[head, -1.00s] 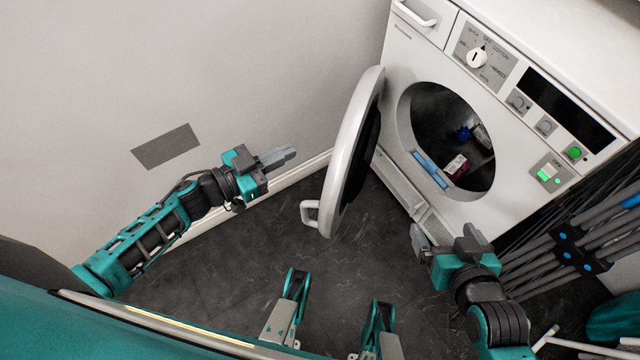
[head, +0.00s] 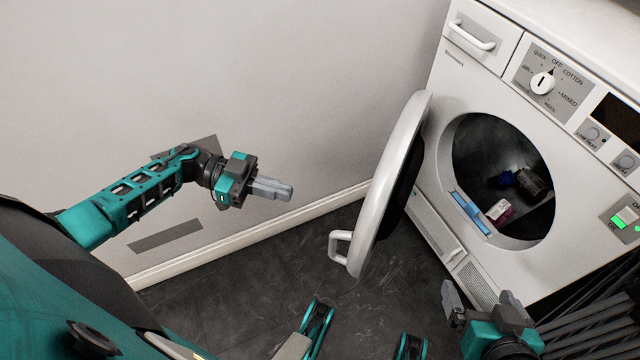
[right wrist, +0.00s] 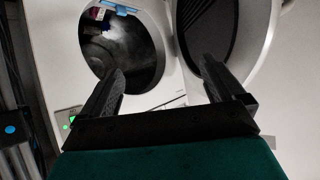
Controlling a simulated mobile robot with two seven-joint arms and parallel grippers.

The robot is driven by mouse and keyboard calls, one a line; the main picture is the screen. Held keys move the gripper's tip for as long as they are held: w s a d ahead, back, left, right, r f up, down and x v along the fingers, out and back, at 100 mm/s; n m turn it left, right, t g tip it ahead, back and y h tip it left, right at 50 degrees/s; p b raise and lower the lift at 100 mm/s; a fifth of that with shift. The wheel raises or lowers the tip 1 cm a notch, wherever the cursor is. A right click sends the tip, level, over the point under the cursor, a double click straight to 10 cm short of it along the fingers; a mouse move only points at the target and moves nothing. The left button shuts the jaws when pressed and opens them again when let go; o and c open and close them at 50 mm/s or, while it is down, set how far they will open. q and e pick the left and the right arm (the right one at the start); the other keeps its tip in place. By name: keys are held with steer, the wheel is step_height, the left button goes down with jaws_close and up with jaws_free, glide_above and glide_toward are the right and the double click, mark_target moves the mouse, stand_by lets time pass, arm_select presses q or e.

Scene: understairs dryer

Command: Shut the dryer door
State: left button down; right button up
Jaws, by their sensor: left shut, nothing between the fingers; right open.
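The white dryer (head: 458,92) stands at the right in the head view. Its round door (head: 385,190) hangs wide open on the left side of the drum opening (head: 480,150), with a white handle (head: 340,247) at its lower left edge. My left gripper (head: 288,191) is shut and empty, left of the door and apart from it. My right gripper (head: 478,294) is open and empty, below the opening and right of the door. In the right wrist view the opening (right wrist: 135,60) and the door (right wrist: 250,50) show beyond the spread fingers (right wrist: 160,80).
Small items, one pink and white (head: 499,211), lie inside the drum. A blue piece (head: 468,212) sits on the opening's lower rim. The grey wall (head: 300,80) bounds the left. Grey poles (head: 590,325) stand at the lower right. Dark floor (head: 240,290) is clear before the door.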

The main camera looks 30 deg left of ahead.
mark_target(362, 214)
arm_select(q)
steer(key=b+x, duration=0.2)
steer(key=x, duration=1)
steer(key=shift+d, duration=0.15)
steer(key=shift+w+d, duration=0.15)
steer(key=shift+d, duration=0.4)
arm_select(e)
steer(key=shift+w+a+f+y, duration=0.25)
steer(key=shift+a+f+y, duration=0.05)
steer(key=shift+a+f, duration=0.05)
